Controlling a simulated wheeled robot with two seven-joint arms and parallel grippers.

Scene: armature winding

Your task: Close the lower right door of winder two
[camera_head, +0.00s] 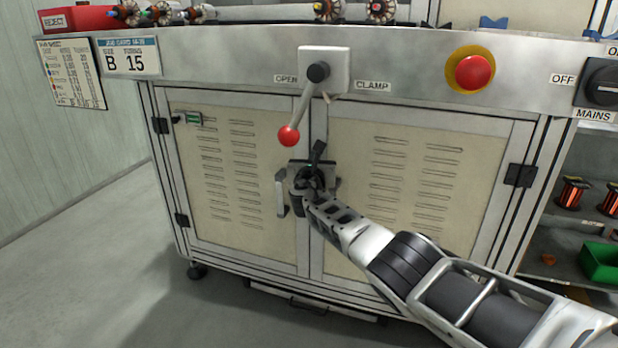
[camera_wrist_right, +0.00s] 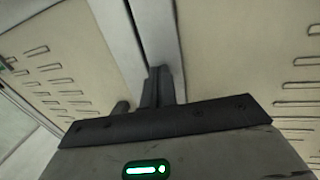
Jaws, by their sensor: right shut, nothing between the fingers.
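The lower right door (camera_head: 415,190) of the winder's cabinet is a cream louvred panel in a metal frame, hinged on the right. It looks flush or almost flush with the lower left door (camera_head: 225,180); any small gap is hard to tell. My right gripper (camera_head: 308,178) is shut and empty at the seam between the doors, by the right door's inner edge, and hides the handle area there. In the right wrist view its fingers (camera_wrist_right: 157,86) point at the seam beside the right door (camera_wrist_right: 245,50). Contact cannot be told. My left gripper is out of view.
A clamp lever with a red knob (camera_head: 289,135) hangs just above my right gripper. A red stop button (camera_head: 473,72) and a mains switch (camera_head: 604,84) sit on the top rail. Shelves with spools and a green bin (camera_head: 601,262) stand right. The floor at left is clear.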

